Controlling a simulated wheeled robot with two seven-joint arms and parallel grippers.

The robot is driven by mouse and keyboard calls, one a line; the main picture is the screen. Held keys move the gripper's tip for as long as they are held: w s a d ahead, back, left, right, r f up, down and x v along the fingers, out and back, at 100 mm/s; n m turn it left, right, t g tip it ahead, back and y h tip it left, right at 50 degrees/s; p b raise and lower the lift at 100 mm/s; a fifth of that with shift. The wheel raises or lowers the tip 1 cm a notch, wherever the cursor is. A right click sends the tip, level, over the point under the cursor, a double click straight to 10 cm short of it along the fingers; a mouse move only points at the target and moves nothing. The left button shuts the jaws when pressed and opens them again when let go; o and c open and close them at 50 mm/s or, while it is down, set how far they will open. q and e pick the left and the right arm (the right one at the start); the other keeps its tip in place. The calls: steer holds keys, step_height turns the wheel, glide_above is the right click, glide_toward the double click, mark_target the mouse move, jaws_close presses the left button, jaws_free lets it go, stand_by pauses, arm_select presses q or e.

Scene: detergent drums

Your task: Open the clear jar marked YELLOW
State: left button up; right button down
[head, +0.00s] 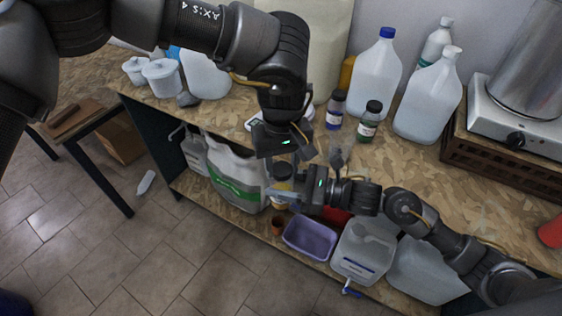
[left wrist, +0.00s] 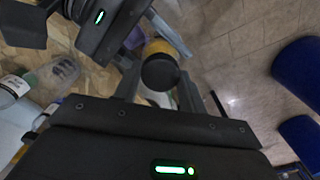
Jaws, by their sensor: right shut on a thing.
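The clear jar with yellow contents and a dark lid (head: 283,185) is in the air in front of the bench edge. In the left wrist view its dark lid (left wrist: 160,72) faces the camera, with yellow (left wrist: 158,47) showing beyond it. My right gripper (head: 277,192) is shut on the jar's body from the right. My left gripper (head: 282,160) points down above the lid. Its fingers look apart in the left wrist view (left wrist: 160,92), with the lid between or just beyond them. Whether they touch the lid cannot be told. The jar's marking is not readable.
A purple-labelled jar (head: 331,110) and a green jar (head: 369,122) stand on the bench (head: 415,165). Large jugs (head: 376,75) and a hotplate (head: 512,125) stand behind. A purple tub (head: 310,238) and containers fill the lower shelf. The floor at left is mostly clear.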

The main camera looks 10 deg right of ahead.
arm_select(q)
steer(key=c, duration=0.3)
steer(key=n, duration=0.6)
steer(key=shift+n, duration=0.4)
steer(key=shift+c, duration=0.2)
steer(key=n, duration=0.8)
steer(key=shift+s, duration=0.1)
steer(key=n, duration=0.7)
steer(key=shift+n, duration=0.4)
steer(key=n, duration=0.5)
steer(key=shift+r, duration=0.1)
steer(key=n, duration=1.9)
steer(key=shift+r+n, duration=0.1)
steer(key=shift+n, duration=0.2)
steer(key=n, duration=0.5)
steer(key=shift+w+n, duration=0.2)
steer(key=shift+n, duration=0.1)
